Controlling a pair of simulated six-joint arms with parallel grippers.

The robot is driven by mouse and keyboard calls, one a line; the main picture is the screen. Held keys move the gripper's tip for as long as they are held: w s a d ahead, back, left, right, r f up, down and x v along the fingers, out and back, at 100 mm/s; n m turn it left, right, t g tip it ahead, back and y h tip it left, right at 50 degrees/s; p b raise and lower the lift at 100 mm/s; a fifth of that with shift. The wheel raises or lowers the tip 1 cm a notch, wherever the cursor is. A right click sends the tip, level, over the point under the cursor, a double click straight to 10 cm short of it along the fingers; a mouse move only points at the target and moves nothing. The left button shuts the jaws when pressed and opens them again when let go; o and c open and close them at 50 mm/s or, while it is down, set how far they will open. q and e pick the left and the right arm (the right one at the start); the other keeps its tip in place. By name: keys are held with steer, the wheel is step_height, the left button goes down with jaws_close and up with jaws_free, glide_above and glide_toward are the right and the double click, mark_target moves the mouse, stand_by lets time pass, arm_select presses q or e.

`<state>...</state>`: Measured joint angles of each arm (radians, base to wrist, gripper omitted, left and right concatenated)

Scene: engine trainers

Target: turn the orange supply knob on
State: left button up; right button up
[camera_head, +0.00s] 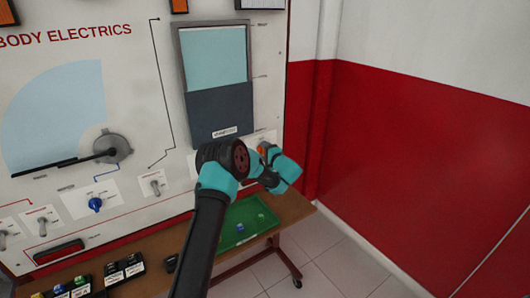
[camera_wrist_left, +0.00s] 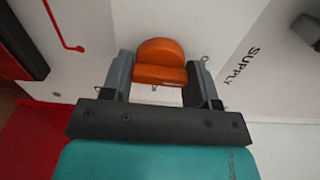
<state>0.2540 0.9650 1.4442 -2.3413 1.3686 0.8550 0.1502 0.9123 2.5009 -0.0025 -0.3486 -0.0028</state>
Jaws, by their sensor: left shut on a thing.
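The orange supply knob (camera_wrist_left: 160,62) sits on a white panel plate in the left wrist view, next to the printed word SUPPLY. My left gripper (camera_wrist_left: 161,75) has one finger on each side of the knob and is shut on it. In the head view my left gripper (camera_head: 266,160) is at the lower right of the board, and a small part of the orange knob (camera_head: 263,147) shows beside it. The arm and gripper hide most of the knob there. My right gripper is not in view.
The body electrics board (camera_head: 140,40) carries a blue knob (camera_head: 95,205), several grey toggles and a large lever dial (camera_head: 112,147). Below it, a green tray (camera_head: 228,240) lies on a wooden bench (camera_head: 290,213). A red and white wall (camera_head: 420,150) stands at the right.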

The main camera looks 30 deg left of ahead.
arm_select(q)
steer(key=shift+m, duration=0.4)
steer(key=m, duration=0.3)
steer(key=shift+m, duration=0.3)
steer(key=m, duration=0.4)
steer(key=shift+m, duration=0.3)
steer(key=m, duration=0.8)
steer(key=shift+m, duration=0.3)
steer(key=o, duration=0.9)
